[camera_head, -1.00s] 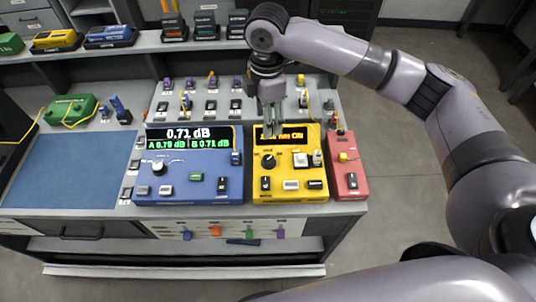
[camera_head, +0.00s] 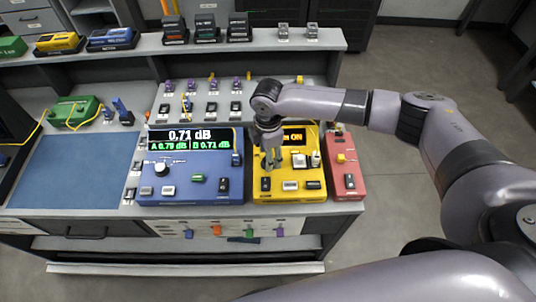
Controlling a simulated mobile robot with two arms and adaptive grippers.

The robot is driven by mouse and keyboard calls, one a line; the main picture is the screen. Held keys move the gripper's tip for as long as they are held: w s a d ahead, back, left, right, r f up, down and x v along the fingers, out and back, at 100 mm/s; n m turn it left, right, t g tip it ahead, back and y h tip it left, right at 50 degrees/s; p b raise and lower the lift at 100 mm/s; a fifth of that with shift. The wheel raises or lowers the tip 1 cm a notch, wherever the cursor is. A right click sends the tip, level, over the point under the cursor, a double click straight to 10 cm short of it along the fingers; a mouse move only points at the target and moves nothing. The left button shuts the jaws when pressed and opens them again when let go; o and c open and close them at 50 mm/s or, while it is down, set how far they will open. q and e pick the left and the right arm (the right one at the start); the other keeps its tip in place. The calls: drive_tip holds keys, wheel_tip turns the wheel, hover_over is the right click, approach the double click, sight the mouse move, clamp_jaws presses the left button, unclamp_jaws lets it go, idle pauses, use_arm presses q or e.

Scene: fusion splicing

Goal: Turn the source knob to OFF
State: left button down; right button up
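The yellow source box (camera_head: 290,188) stands on the bench between a blue meter and a red box. Its screen (camera_head: 301,137) is partly covered by my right arm, and the visible end of the text reads "ON". My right gripper (camera_head: 271,163) points down at the left part of the yellow box, right over the place of the black source knob. The fingers hide the knob, so I cannot tell whether they touch or grip it. My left gripper is not in view.
The blue meter (camera_head: 190,188) shows 0.71 dB, with A 0.79 dB and B 0.71 dB below. The red box (camera_head: 345,183) is close on the right. Switches and buttons sit near the yellow box's front. A blue mat (camera_head: 75,170) lies clear at the left.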

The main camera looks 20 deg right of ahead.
drive_tip(key=shift+f, duration=0.8)
drive_tip(key=shift+c, duration=0.3)
drive_tip(key=c, duration=1.1)
